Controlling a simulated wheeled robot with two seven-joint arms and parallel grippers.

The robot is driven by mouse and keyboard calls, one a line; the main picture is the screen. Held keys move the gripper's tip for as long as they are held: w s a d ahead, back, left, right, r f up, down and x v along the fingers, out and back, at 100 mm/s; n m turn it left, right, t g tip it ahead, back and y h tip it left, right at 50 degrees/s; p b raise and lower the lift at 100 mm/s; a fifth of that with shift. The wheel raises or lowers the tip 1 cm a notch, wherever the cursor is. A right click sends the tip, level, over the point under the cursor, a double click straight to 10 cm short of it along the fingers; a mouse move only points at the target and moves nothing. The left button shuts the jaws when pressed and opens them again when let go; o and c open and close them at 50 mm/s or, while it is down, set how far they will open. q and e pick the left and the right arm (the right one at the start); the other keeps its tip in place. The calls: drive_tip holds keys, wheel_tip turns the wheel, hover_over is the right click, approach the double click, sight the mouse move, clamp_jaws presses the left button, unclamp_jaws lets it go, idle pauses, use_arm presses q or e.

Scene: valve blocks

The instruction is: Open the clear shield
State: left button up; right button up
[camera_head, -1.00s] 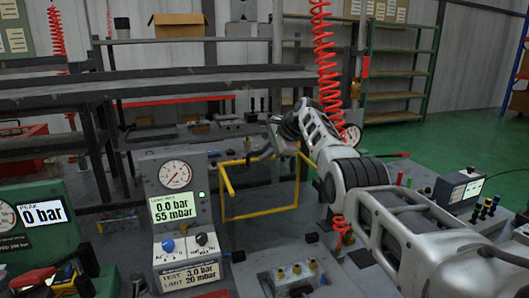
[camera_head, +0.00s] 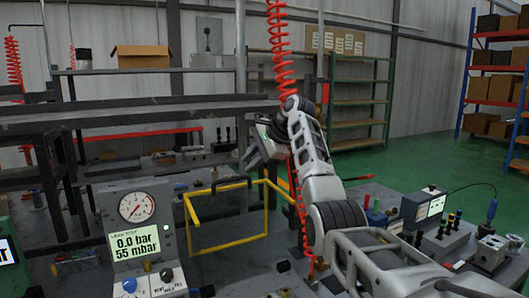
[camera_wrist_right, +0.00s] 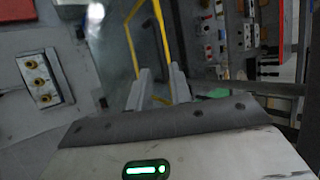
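The clear shield shows as a yellow tube frame (camera_head: 230,243) around a see-through pane, standing upright right of the gauge unit in the head view. A dark handle (camera_head: 232,184) is at its top. Part of the yellow frame (camera_wrist_right: 163,38) also shows in the right wrist view, beyond the fingers. My right gripper (camera_head: 260,146) is above the frame's upper right part and looks apart from it. In the wrist view its two pale fingers (camera_wrist_right: 160,88) have a gap between them, with nothing clearly held. My left gripper is not in view.
A grey gauge unit (camera_head: 135,207) with a lit display stands left of the shield. A block with brass fittings (camera_wrist_right: 40,80) lies at the left of the wrist view. A red coiled hose (camera_head: 279,45) hangs behind my right arm. A small screen unit (camera_head: 425,207) stands at right.

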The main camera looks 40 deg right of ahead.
drive_tip(key=v, duration=0.6)
drive_tip(key=shift+b, duration=0.35)
